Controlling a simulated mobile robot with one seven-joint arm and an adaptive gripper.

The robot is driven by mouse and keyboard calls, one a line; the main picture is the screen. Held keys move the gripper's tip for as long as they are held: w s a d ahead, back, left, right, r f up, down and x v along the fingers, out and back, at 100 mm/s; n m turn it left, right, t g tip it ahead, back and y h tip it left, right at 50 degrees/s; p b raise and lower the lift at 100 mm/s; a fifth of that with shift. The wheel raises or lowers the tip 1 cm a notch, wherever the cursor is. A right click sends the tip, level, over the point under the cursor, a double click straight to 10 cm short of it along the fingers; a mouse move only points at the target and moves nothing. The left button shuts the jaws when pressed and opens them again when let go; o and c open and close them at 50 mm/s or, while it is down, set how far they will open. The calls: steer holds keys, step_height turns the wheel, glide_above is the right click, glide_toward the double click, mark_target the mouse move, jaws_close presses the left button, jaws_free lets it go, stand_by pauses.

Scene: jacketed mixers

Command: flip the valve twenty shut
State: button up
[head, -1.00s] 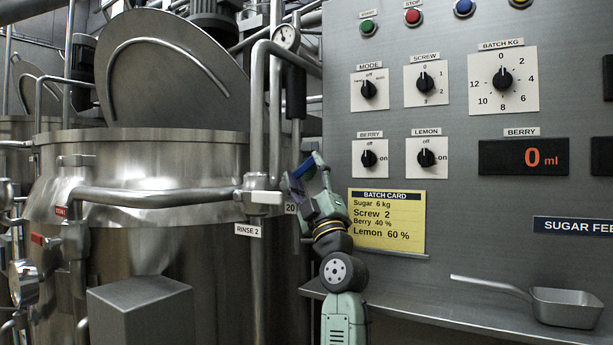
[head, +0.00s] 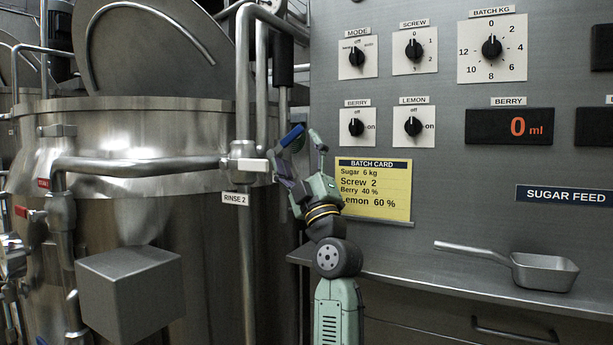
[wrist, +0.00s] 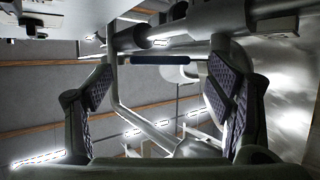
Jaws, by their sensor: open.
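The blue lever handle (head: 292,136) of a valve stands up at a slant beside the pipe joint to the right of the mixer. It appears in the wrist view as a dark blue bar (wrist: 160,60) lying across, beyond and between the fingertips. My gripper (head: 297,148) is open around the handle's line in the head view; I cannot tell whether it touches. In the wrist view my gripper (wrist: 160,78) has both padded fingers well apart with nothing held.
A pipe joint (head: 243,163) with a "RINSE 2" tag (head: 235,199) is just left of my gripper. The steel mixer (head: 130,170) stands left. The control panel (head: 450,175) with a yellow batch card (head: 374,187) is close on the right, above a shelf with a metal scoop (head: 545,271).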

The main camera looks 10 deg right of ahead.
steer(key=v, duration=0.8)
steer(key=shift+f, duration=0.2)
steer(key=shift+s, duration=0.15)
steer(key=shift+c, duration=0.4)
